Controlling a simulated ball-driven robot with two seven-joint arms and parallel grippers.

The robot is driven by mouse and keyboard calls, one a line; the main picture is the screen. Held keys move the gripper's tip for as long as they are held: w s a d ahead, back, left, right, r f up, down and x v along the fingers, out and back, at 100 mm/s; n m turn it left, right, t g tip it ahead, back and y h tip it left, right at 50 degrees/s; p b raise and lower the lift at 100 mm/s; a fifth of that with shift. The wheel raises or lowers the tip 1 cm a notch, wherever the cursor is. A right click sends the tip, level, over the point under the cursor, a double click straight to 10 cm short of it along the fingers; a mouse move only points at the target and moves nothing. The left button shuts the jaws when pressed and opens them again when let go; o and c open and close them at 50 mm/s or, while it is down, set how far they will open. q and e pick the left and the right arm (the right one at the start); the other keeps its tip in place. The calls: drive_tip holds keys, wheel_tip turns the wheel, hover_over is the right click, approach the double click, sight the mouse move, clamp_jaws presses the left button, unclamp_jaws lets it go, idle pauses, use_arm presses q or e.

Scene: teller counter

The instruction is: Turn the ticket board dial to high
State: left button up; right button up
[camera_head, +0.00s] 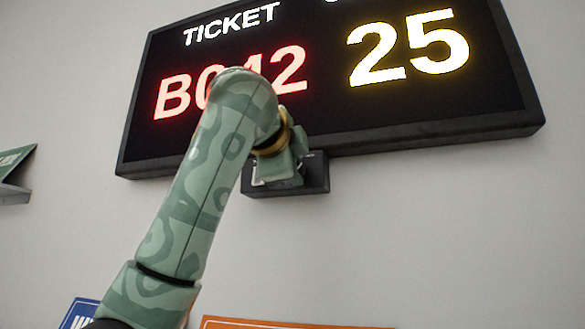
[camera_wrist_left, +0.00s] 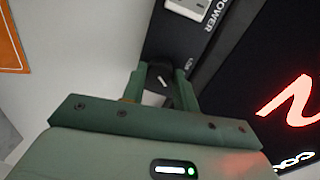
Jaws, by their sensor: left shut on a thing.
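The ticket board (camera_head: 440,110) is a black display on the wall with lit red "B042", partly hidden by my arm, and yellow "25". A black control box (camera_head: 318,174) hangs under its lower edge. The box also shows in the left wrist view (camera_wrist_left: 172,42), with a dark round dial (camera_wrist_left: 157,72) that has a pale pointer mark. My left gripper (camera_wrist_left: 162,80) is shut on the dial, a finger on each side of it. In the head view, my left gripper (camera_head: 283,170) covers most of the box face and hides the dial. My right gripper is not in view.
A light switch (camera_wrist_left: 188,7) labelled POWER sits farther along the box. An orange sign (camera_head: 285,323) and a blue sign (camera_head: 77,314) are low on the wall. A green sign (camera_head: 15,160) is at the left edge. The wall right of the box is clear.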

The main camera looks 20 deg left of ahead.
use_arm(q)
drive_tip(key=shift+d+f+m, duration=0.1)
drive_tip(key=shift+m, duration=0.8)
drive_tip(key=shift+w, duration=0.1)
drive_tip(key=o, duration=1)
drive_tip(key=shift+c, duration=0.2)
drive_tip(key=shift+s, duration=0.2)
drive_tip(key=shift+s, duration=0.1)
drive_tip(key=s+r+b, duration=0.1)
drive_tip(key=s+b, duration=0.7)
drive_tip(key=s, duration=0.8)
drive_tip(key=shift+r+b, duration=0.25)
drive_tip(key=shift+b, duration=0.15)
drive_tip(key=shift+f, duration=0.1)
